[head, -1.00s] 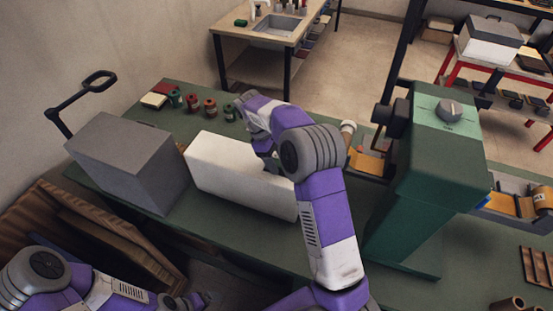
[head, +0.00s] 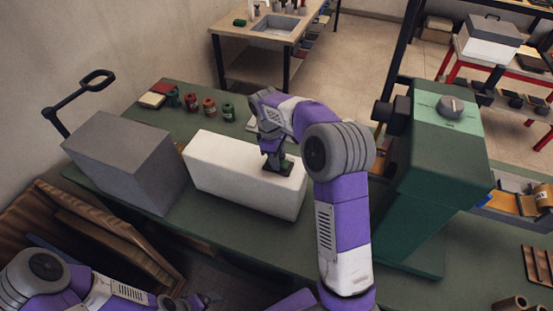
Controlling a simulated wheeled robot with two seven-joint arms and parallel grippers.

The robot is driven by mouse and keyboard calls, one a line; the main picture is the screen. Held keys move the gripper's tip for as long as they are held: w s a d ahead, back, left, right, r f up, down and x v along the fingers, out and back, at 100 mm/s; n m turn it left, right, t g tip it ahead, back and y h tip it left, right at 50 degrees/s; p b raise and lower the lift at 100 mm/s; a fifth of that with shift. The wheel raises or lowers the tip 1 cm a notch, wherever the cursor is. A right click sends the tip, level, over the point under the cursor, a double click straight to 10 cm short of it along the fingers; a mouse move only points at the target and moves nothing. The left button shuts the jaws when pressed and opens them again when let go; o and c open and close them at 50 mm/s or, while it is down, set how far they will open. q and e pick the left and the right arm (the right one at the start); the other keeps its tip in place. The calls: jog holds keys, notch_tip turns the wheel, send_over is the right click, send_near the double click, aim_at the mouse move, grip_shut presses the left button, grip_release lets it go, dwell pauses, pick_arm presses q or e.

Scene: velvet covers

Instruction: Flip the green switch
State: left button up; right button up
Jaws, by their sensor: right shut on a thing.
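A long white box (head: 225,165) lies on the green workbench. A small dark plate (head: 284,171) is on its top, with a bit of the green switch (head: 287,162) showing beside my fingers. My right gripper (head: 275,163) points down at the plate from above and is shut on the green switch; the fingers hide most of it, so its position is unclear. My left gripper (head: 203,300) is low at the bottom edge, away from the box. Its fingers are too small and dark to read.
A grey box (head: 125,160) stands left of the white box. A tall green machine with a dial (head: 450,107) stands to the right. Several small spools (head: 209,106) sit at the bench's back left. A sink table (head: 280,28) is behind.

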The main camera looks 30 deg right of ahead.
jog(key=shift+s+t+y+b, duration=0.1)
jog(key=shift+t+y+b, duration=0.2)
jog(key=shift+t, duration=0.2)
jog(key=o, duration=1)
jog(key=shift+o, duration=0.2)
jog(key=shift+r, duration=0.15)
jog(key=r, duration=0.3)
jog(key=r+p, duration=0.1)
jog(key=r, duration=0.3)
jog(key=shift+w+a+r, duration=0.15)
jog(key=shift+w, duration=0.05)
jog(key=shift+s, duration=0.1)
